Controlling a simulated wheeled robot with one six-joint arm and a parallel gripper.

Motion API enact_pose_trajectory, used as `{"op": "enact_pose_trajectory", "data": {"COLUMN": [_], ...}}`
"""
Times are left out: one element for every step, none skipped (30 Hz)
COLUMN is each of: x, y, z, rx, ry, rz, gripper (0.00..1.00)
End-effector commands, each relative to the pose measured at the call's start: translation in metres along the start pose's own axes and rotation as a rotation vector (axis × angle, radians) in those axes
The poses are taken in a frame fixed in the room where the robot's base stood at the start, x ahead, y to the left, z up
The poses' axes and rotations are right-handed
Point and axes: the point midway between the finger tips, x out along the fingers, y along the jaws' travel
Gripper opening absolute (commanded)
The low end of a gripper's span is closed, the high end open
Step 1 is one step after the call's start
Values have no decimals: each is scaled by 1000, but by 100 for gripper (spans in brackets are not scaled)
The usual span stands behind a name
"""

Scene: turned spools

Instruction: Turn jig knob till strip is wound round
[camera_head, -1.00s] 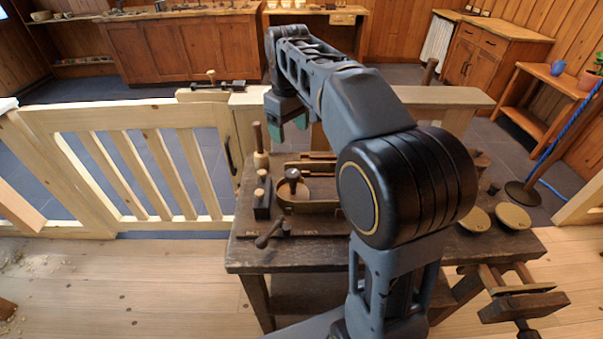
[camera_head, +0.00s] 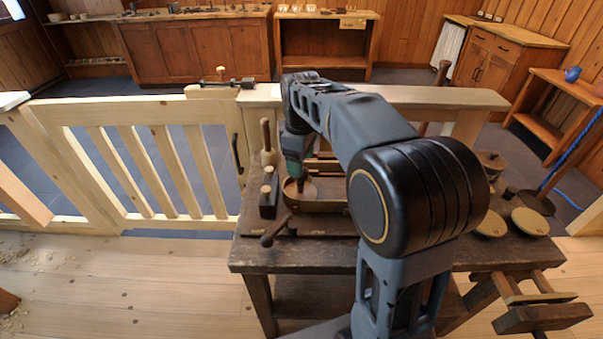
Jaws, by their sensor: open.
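My gripper (camera_head: 295,164) is lowered over the workbench (camera_head: 250,256), with its greenish fingers open and pointing down. It is right at the dark upright knob (camera_head: 300,187), whose top is hidden by the fingers; I cannot tell whether they touch it. The knob stands within a low, rounded wooden jig (camera_head: 328,204), partly covered by my arm. A thin tan band shows along the jig's rim; I cannot tell whether it is the strip or how far it is wound.
Left of the jig stand a dark block with light pegs (camera_head: 268,206) and an upright wooden handle (camera_head: 267,140). A dark lever (camera_head: 276,231) lies in front. Two round discs (camera_head: 529,221) lie at right. A wooden gate (camera_head: 150,165) adjoins the bench.

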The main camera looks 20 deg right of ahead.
Motion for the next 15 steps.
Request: {"op": "enact_pose_trajectory", "data": {"x": [9, 13, 17, 20, 23, 26, 28, 29, 31, 32, 33, 34, 34, 34, 34], "y": [-1, 0, 0, 0, 0, 0, 0, 0, 0, 0, 0, 0, 0, 0, 0], "z": [0, 0, 0, 0, 0, 0, 0, 0, 0, 0, 0, 0, 0, 0, 0], "rx": [0, 0, 0, 0, 0, 0, 0, 0, 0, 0, 0, 0, 0, 0, 0], "ry": [-2, -1, -1, -1, -1, -1, -1, 0, 0, 0, 0, 0, 0, 0, 0], "rz": [-2, -2, -1, -1, -1, -1, -1, 0, 0, 0, 0, 0, 0, 0, 0], "gripper": [69, 69, 69, 69, 69, 69, 69, 69, 69, 69, 69, 69, 69, 69, 69]}}
